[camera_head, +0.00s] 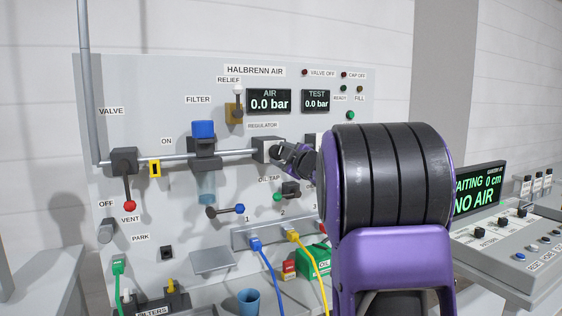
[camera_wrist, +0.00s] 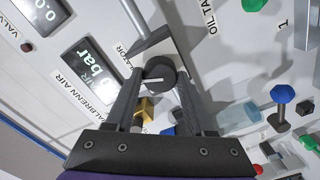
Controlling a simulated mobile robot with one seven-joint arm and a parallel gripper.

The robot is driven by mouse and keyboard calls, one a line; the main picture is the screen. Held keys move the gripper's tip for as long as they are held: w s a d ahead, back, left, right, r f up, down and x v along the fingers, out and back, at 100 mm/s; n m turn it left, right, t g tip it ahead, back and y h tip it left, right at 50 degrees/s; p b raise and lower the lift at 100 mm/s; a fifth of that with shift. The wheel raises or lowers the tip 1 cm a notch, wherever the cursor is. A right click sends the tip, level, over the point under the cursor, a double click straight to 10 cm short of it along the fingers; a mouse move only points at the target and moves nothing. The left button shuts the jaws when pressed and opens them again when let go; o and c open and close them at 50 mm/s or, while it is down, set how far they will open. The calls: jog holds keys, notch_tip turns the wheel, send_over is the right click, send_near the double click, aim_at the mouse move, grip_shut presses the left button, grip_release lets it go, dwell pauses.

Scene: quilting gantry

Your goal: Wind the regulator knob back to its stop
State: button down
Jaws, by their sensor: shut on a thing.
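The regulator (camera_head: 262,150) is a grey block on the air pipe, under the REGULATOR label. Its dark round knob (camera_wrist: 158,74) with a white pointer line shows in the wrist view. My gripper (camera_wrist: 160,82) has one finger on each side of the knob and is shut on it. In the head view my gripper (camera_head: 283,154) reaches the regulator from the right, and the knob is hidden behind its fingers. The AIR display (camera_head: 269,101) reads 0.0 bar, and the TEST display (camera_head: 316,101) also reads 0.0 bar.
The valve's red-tipped lever (camera_head: 129,205) hangs down near the OFF and VENT labels. A blue-topped filter (camera_head: 204,130) stands left of the regulator. The oil tap (camera_head: 290,188) is close below my gripper. Blue and yellow hoses (camera_head: 300,250) hang below. A console (camera_head: 520,240) stands at right.

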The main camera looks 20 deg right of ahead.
jog(key=n+b, duration=0.1)
jog(key=n, duration=0.2)
jog(key=shift+n, duration=0.3)
jog(key=n, duration=0.3)
jog(key=shift+n, duration=0.3)
jog(key=n, duration=0.3)
jog(key=shift+n, duration=0.4)
jog(key=n, duration=1.2)
jog(key=shift+n, duration=0.3)
jog(key=n, duration=0.4)
jog(key=shift+r+n, duration=0.1)
jog(key=shift+n, duration=1.8)
